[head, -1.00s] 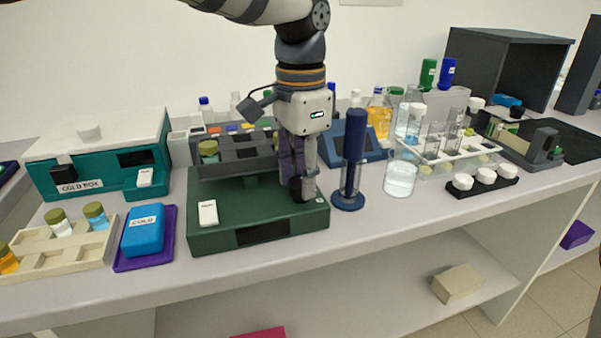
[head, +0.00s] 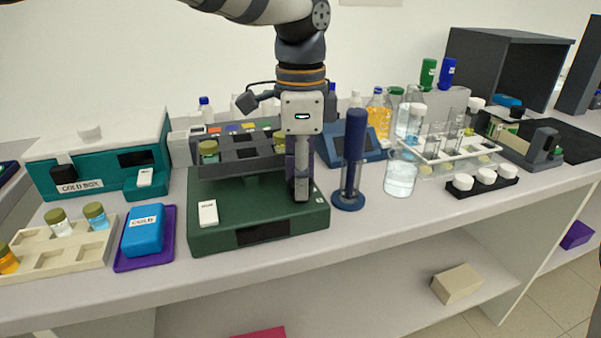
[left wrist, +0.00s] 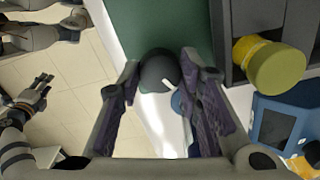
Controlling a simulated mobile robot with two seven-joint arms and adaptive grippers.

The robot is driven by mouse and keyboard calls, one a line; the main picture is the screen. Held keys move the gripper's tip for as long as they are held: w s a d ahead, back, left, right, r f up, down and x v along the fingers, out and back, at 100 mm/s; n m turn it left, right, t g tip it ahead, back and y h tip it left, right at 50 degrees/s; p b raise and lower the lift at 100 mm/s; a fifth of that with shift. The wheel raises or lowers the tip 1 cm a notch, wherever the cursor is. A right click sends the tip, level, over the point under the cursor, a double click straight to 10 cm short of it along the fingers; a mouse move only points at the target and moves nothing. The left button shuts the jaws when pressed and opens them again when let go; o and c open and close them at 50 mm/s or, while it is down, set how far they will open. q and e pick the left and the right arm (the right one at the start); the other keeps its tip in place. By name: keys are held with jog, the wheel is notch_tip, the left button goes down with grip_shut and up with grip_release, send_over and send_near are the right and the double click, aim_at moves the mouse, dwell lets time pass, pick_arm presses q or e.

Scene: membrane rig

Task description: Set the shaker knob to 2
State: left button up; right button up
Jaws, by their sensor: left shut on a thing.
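The shaker (head: 216,236) has a dark green base with a white switch on top and a dark grey tray holding vials. Its round dark knob (left wrist: 160,72) with a white pointer line shows in the left wrist view between my fingers. My left gripper (head: 301,196) points down over the right end of the base and is shut on the knob; its fingers also show in the left wrist view (left wrist: 158,78). In the head view the gripper hides the knob. I cannot read the scale marks. My right gripper (left wrist: 42,84) appears small at the left edge of the left wrist view.
A blue-based cylinder (head: 353,150) stands just right of the shaker, close to my left gripper. A blue device (head: 375,153) is behind it. A beaker (head: 400,178) stands further right. A blue cold pack (head: 143,238) on a purple tray lies to the left.

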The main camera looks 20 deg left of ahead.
pick_arm(q)
jog(key=o, duration=1.1)
jog(key=shift+o, duration=0.2)
